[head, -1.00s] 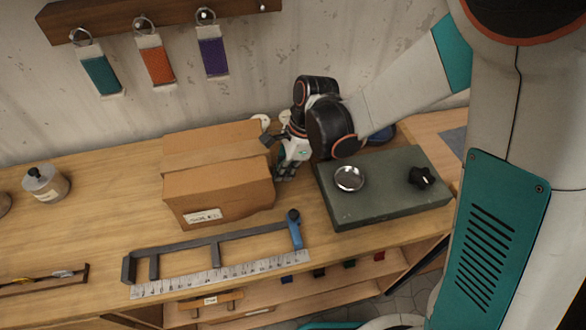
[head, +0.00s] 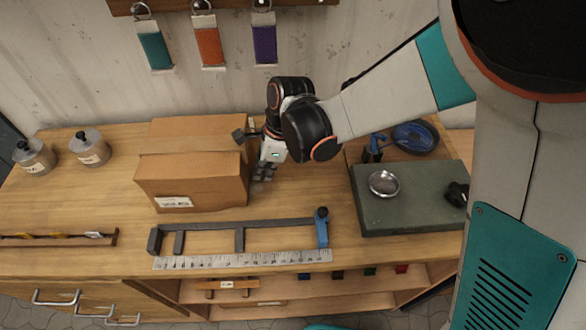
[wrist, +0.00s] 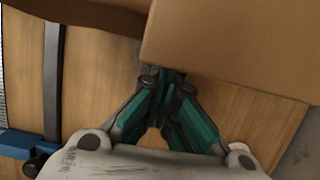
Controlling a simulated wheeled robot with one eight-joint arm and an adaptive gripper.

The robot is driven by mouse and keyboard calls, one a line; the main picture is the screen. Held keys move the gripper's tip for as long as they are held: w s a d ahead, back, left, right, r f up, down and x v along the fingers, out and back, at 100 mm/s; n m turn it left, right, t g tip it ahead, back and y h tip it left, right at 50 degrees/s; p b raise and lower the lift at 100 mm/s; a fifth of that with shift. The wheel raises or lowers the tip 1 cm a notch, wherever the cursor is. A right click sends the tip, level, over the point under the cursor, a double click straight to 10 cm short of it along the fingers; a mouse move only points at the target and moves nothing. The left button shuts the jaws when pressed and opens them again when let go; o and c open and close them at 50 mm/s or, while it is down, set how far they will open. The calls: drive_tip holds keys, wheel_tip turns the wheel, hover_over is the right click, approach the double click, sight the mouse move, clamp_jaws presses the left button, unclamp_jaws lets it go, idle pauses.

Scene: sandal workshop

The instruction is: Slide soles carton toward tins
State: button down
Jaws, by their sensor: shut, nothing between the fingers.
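The soles carton (head: 195,192) is a brown cardboard box with a white label on its front. It stands on the wooden bench behind the ruler. Two lidded tins (head: 36,158) and (head: 90,150) stand to its left, with bare bench between. My gripper (head: 263,172) is low at the carton's right side, fingers shut and empty. In the wrist view the carton (wrist: 235,45) fills the upper right, and the closed teal fingertips (wrist: 170,76) are at its edge. Whether they touch it is hard to tell.
A ruler fence with a blue clamp (head: 321,228) lies in front of the carton. A green slab (head: 410,215) with a metal dish (head: 384,184) sits to the right. A shallow rack (head: 60,239) lies front left. Swatches hang on the wall behind.

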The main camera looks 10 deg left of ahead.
drive_tip(key=s+a, duration=0.1)
drive_tip(key=a, duration=0.3)
drive_tip(key=s+a, duration=0.1)
drive_tip(key=a, duration=0.4)
drive_tip(key=s+a, duration=0.1)
drive_tip(key=a, duration=0.3)
drive_tip(key=shift+s+a, duration=0.25)
drive_tip(key=shift+s, duration=0.1)
drive_tip(key=shift+d, duration=0.1)
